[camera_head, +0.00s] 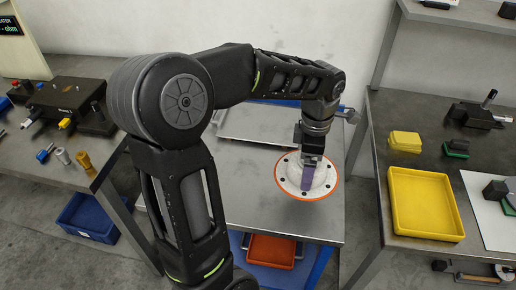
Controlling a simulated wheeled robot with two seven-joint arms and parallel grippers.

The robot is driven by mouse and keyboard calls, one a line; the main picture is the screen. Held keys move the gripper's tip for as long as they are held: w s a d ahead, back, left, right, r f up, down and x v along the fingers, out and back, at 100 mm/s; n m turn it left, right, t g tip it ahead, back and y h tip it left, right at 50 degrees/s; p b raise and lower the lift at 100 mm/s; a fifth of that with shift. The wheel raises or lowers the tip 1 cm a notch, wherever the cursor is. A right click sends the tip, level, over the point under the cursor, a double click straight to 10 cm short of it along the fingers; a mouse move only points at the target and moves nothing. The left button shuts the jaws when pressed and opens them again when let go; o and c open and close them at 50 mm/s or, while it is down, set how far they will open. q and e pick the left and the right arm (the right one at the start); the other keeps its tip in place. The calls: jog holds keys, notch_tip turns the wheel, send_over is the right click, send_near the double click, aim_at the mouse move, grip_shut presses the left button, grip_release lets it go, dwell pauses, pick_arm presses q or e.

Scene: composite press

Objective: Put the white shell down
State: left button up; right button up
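The white shell (292,176) is a speckled white dome with a flat rim dotted with dark holes. An orange edge runs around it. It is at the right part of the middle grey metal table (245,205), and I cannot tell whether it touches the top. My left gripper (308,186) points down over the shell, with a purple-grey finger against or just in front of the dome. Whether the fingers are closed on it is hidden. My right gripper is not in view.
A grey plate (258,128) lies behind my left arm. The right bench holds a yellow tray (426,230), yellow blocks (405,141) and a black fixture (474,116). The left bench holds a dark device (72,101) and small fittings. An orange bin (272,252) sits below the middle table.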

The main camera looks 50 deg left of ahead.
pick_arm(q)
jog(key=shift+w+f, duration=0.1)
jog(key=shift+f, duration=3.05)
jog(key=shift+f+p, duration=0.4)
jog(key=shift+f, duration=1.45)
jog(key=shift+f, duration=0.15)
jog(key=o, duration=1.6)
notch_tip(320, 180, up, 12)
jog(key=shift+r, duration=0.15)
jog(key=shift+d, duration=0.1)
